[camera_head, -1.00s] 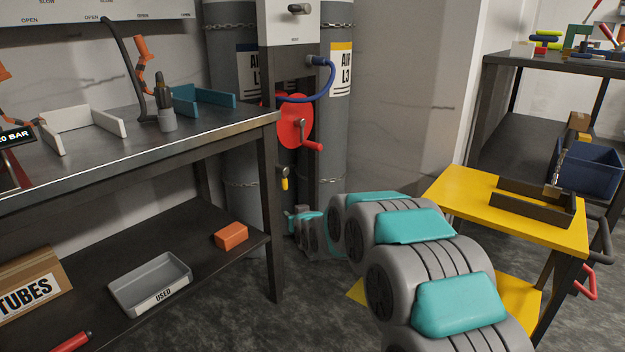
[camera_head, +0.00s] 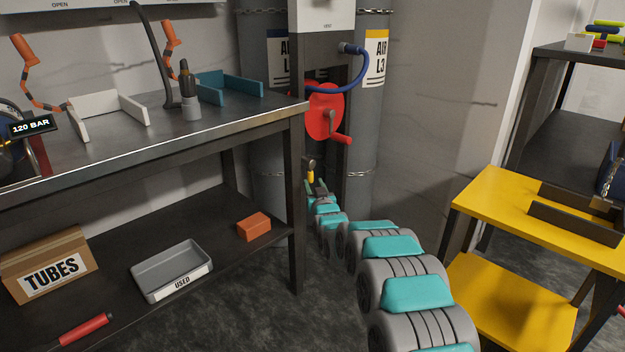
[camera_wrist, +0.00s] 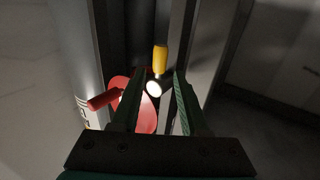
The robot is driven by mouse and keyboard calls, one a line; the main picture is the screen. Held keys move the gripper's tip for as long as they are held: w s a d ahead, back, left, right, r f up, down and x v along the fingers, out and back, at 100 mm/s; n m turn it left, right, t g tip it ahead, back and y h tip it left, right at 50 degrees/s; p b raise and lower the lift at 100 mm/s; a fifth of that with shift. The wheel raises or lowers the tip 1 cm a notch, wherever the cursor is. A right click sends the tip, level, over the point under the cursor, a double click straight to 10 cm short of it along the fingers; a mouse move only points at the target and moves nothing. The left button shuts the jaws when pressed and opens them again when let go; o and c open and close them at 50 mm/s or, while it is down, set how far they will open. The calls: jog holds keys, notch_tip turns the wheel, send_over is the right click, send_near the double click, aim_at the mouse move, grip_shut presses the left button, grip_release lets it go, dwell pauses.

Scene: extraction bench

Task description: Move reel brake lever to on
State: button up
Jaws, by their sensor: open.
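The reel brake lever (camera_head: 310,176) is a small lever with a yellow grip, on the dark post below the red reel (camera_head: 324,110). In the wrist view the lever (camera_wrist: 160,58) shows yellow beyond a bright round pivot. My gripper (camera_head: 318,187) is open, just below and in front of the lever. In the wrist view the lever lies between the lines of the two fingers of my gripper (camera_wrist: 158,72). I cannot tell whether they touch it.
The red reel has a red crank handle (camera_head: 341,138) sticking out near the lever. A blue hose (camera_head: 350,80) curves above it. Grey cylinders (camera_head: 365,150) stand behind. The steel bench (camera_head: 150,150) is close on the left, and a yellow cart (camera_head: 490,205) stands on the right.

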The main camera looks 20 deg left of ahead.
aim_at(311, 177)
jog(key=shift+x, duration=2.15)
grip_shut()
